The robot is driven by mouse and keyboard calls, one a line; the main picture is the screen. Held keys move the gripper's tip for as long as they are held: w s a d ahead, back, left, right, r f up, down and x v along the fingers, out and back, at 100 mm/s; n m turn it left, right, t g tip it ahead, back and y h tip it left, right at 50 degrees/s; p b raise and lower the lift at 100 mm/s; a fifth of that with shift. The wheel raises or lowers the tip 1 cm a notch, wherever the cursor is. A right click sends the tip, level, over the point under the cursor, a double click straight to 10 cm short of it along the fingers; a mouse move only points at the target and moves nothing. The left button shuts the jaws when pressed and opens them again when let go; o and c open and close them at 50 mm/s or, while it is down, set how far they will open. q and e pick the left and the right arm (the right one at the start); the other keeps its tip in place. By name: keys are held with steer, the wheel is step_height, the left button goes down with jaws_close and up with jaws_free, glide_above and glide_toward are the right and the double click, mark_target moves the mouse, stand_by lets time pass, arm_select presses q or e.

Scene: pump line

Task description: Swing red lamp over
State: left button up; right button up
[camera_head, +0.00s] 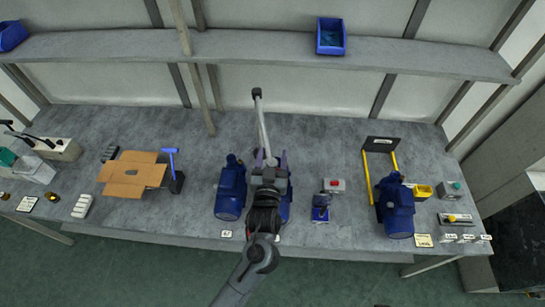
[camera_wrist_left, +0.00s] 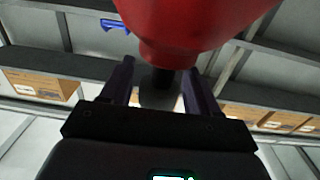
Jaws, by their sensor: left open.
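The red lamp's shade (camera_wrist_left: 190,25) fills the top of the left wrist view, close in front of my left gripper (camera_wrist_left: 160,82). A dark neck and a grey rounded part below the shade sit between the two fingers, which stand apart. In the head view, the pale lamp arm (camera_head: 262,125) runs from its dark upper end toward my left gripper (camera_head: 270,160). The red shade is not visible there, where my gripper and wrist cover that area. My left gripper is open; I cannot tell whether either finger touches the lamp. My right gripper is not in view.
Blue pumps (camera_head: 230,190) (camera_head: 396,208) stand on the grey bench (camera_head: 330,135). A small box with a red top (camera_head: 333,185) and a blue device (camera_head: 321,207) are to the right. An open cardboard box (camera_head: 133,174) lies left. The bench's back is mostly clear.

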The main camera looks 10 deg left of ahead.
arm_select(q)
steer(key=shift+s+d, duration=0.1)
steer(key=shift+s, duration=0.2)
steer(key=s+d+b, duration=0.1)
steer(key=s+b, duration=0.1)
steer(key=s, duration=0.8)
steer(key=shift+d, duration=0.25)
